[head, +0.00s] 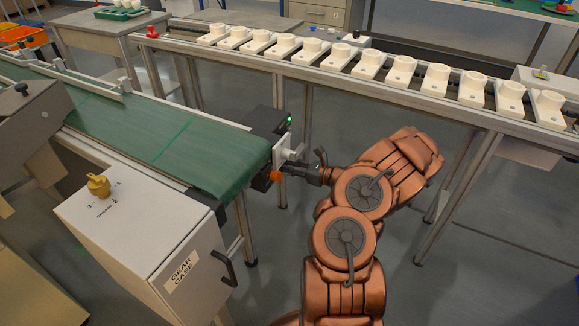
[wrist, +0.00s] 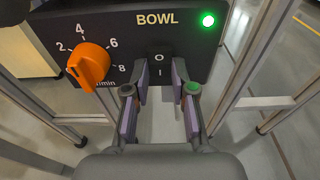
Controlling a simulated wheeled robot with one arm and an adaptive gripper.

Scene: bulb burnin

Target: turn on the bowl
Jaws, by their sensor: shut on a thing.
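The dark control panel marked BOWL (wrist: 120,28) fills the top of the wrist view. It has an orange knob (wrist: 89,64) on a numbered dial, a lit green lamp (wrist: 208,20) and a black switch (wrist: 158,70) marked O and I. My gripper (wrist: 160,78) has its fingertips on either side of the switch and is shut on it. The switch's tilt is hard to tell. In the head view my gripper (head: 298,169) reaches the panel at the end of the green belt; the lamp (head: 289,121) glows and the orange knob (head: 275,175) shows.
The green conveyor (head: 165,135) runs to the left. A white GEAR CASE cabinet (head: 145,235) with a yellow knob stands in front of it. A long rail bench (head: 420,100) with several white holders runs behind my arm. Metal legs (wrist: 265,65) stand beside the panel.

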